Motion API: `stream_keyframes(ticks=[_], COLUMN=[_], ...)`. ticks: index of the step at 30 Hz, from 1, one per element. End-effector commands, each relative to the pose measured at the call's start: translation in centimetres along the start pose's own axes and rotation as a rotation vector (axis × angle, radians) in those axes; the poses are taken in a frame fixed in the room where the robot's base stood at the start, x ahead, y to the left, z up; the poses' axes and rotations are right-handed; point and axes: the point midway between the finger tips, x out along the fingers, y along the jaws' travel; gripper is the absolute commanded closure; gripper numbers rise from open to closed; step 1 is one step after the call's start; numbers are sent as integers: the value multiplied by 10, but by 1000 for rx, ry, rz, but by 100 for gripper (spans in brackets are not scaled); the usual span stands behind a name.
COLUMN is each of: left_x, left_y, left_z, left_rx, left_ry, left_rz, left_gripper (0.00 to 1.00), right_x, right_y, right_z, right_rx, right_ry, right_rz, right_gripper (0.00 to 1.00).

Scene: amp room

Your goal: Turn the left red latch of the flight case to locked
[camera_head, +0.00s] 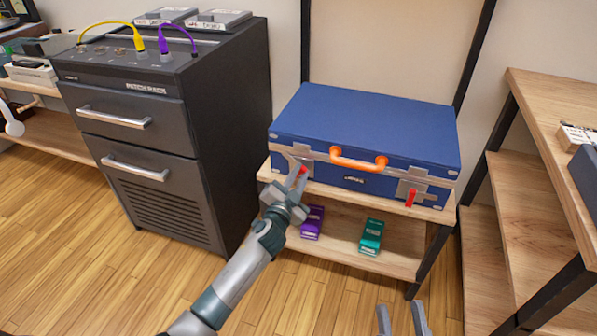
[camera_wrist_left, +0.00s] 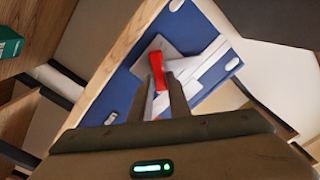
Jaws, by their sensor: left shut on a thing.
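The blue flight case (camera_head: 365,125) lies closed on the upper shelf of a wooden stand. Its left red latch (camera_head: 303,170) is partly hidden by my left gripper (camera_head: 296,177). In the left wrist view the same red latch (camera_wrist_left: 157,68) sits on a metal plate, between the fingertips of my left gripper (camera_wrist_left: 160,92), which is shut on it. The right red latch (camera_head: 410,198) points down at the case's right front. My right gripper (camera_head: 401,320) is open and empty at the bottom edge, well in front of the stand.
An orange handle (camera_head: 358,162) is on the case front between the latches. A purple box (camera_head: 312,222) and a teal box (camera_head: 372,237) stand on the lower shelf. A dark patch rack (camera_head: 170,120) stands left; wooden shelving (camera_head: 540,110) is right. The floor in front is clear.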

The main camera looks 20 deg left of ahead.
Motion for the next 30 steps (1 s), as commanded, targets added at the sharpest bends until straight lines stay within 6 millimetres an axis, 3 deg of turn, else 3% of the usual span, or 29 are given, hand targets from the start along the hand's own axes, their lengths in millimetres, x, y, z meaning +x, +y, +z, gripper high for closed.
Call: stream_keyframes(ticks=[15, 30], left_x=[-1, -1], left_y=[8, 12], left_z=[5, 9], left_rx=[489, 833], left_ry=[-7, -7], left_rz=[3, 4], left_gripper=[100, 100], right_x=[2, 0], right_y=[11, 14], right_z=[32, 43], right_rx=[4, 7], right_ry=[-179, -240], right_rz=[18, 24], right_gripper=[62, 62])
